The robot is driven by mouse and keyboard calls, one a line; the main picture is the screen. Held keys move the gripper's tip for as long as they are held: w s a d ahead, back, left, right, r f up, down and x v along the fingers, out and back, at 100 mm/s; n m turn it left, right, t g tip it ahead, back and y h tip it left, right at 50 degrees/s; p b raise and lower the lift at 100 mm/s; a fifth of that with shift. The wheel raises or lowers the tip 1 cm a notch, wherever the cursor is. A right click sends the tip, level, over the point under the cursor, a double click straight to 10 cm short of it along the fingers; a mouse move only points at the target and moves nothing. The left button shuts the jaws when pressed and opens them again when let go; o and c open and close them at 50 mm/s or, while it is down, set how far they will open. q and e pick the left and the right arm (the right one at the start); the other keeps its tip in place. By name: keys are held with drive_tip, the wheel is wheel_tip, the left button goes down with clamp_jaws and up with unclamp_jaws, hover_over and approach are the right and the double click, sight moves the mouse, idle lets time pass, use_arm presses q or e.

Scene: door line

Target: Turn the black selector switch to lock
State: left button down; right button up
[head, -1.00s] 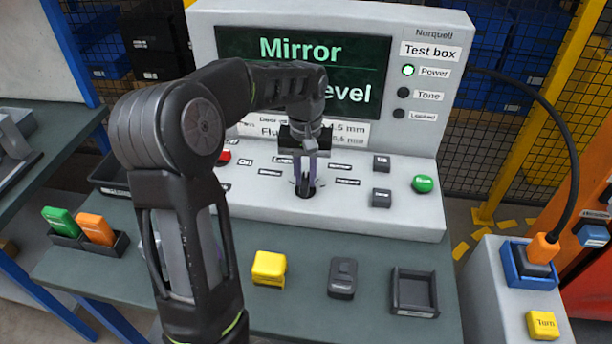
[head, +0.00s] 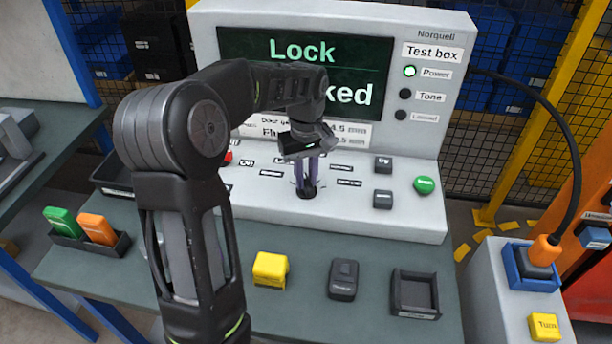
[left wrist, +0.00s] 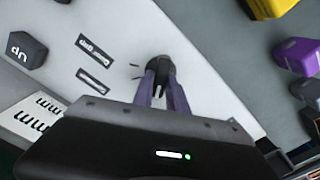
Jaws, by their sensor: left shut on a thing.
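The black selector switch (head: 307,191) sits on the sloped front panel of the white test box (head: 330,215). My left gripper (head: 307,182) reaches down from above and is shut on its knob. In the left wrist view the purple fingers hold the black knob (left wrist: 160,68) between their tips. Labels ring the switch, partly hidden by my gripper. The screen (head: 300,80) reads "Lock" on top, with a lower word ending in "ked" partly behind my arm. My right gripper is not in view.
Black buttons (head: 383,166) and a green button (head: 424,185) lie right of the switch. A yellow block (head: 270,269), a dark block (head: 343,279) and an empty black tray (head: 414,291) stand on the bench in front. A black cable (head: 565,120) arcs at the right.

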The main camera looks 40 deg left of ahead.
sight(306, 179)
use_arm(q)
drive_tip(key=c, duration=1.3)
unclamp_jaws()
wheel_tip(306, 179, up, 8)
drive_tip(key=shift+f, duration=0.1)
